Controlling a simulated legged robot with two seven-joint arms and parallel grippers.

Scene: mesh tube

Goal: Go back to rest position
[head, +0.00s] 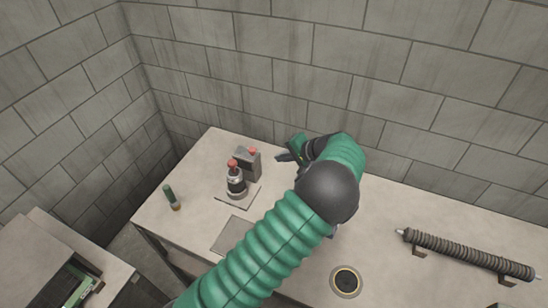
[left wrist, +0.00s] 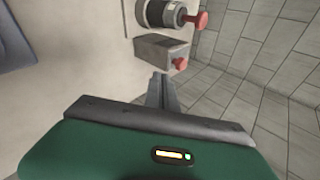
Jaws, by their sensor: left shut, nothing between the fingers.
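My left arm, in a green ribbed sleeve, reaches across the table in the head view. Its gripper (head: 284,157) is shut and empty, just right of a grey box with a red knob (head: 248,164). The left wrist view shows the closed fingers (left wrist: 162,92) close to the same grey box (left wrist: 163,53); whether they touch it I cannot tell. A dark and silver cylinder with a red top (head: 236,181) stands beside the box, and it also shows in the left wrist view (left wrist: 163,13). My right gripper is not in view.
The table (head: 185,160) stands against block walls. A small green cylinder (head: 171,197) stands near its left edge. A round ringed fitting (head: 346,281) is at the front, and a long ribbed tube (head: 468,254) rests on brackets at the right. A lower bench (head: 40,250) is at far left.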

